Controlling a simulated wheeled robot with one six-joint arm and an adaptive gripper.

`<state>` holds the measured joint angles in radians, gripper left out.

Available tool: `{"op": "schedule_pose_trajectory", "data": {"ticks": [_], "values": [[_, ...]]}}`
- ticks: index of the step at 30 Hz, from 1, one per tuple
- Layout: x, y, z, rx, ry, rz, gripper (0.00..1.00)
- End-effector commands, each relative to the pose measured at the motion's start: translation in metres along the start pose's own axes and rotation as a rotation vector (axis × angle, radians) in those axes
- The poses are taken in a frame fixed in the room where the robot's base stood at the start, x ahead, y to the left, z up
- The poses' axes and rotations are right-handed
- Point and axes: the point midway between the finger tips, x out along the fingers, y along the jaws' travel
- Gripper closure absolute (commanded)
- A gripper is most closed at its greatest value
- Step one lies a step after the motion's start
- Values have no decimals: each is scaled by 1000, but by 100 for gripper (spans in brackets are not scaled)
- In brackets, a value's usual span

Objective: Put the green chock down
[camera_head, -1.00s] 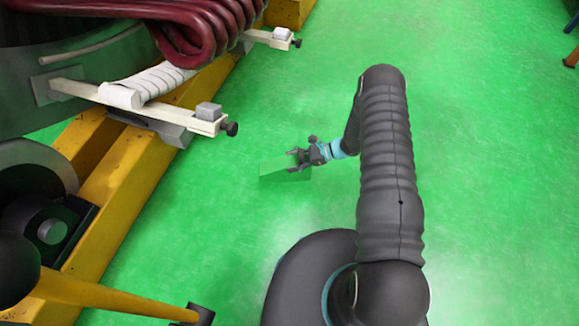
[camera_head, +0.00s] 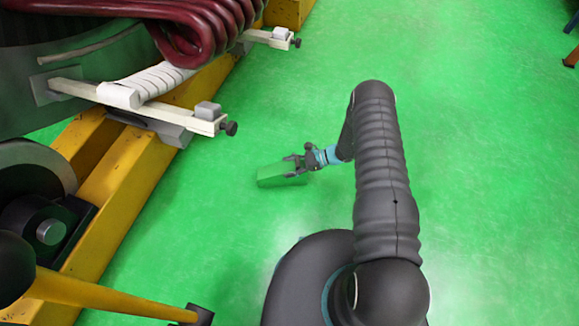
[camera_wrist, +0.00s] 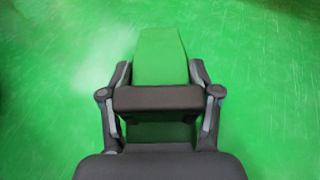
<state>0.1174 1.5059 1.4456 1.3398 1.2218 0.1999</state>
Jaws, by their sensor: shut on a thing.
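The green chock (camera_head: 276,176) is a wedge-like block, close in colour to the green floor. My gripper (camera_head: 297,162) is shut on its right end in the head view. In the wrist view the chock (camera_wrist: 160,55) sticks out ahead between the two fingers of my gripper (camera_wrist: 159,80). The dark gripper body hides its near end. The chock is low, close to the floor; I cannot tell whether it touches it.
The yellow frame (camera_head: 135,170) of the machine stands to the left, with a white clamp bar (camera_head: 170,115) and a dark red coil (camera_head: 195,30) above it. The green floor (camera_head: 480,170) is clear around the chock and to the right. A brown leg (camera_head: 571,58) shows at the far right.

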Motion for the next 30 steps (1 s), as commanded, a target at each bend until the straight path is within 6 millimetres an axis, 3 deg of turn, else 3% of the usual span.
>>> {"op": "schedule_pose_trajectory", "data": {"ticks": [1,3,4,17,30], "values": [[0,0,-1,0,0,0,33],[0,0,0,0,0,0,16],[0,0,0,0,0,0,13],[-3,0,3,0,0,-1,13],[-84,-1,1,-1,0,-3,13]]}}
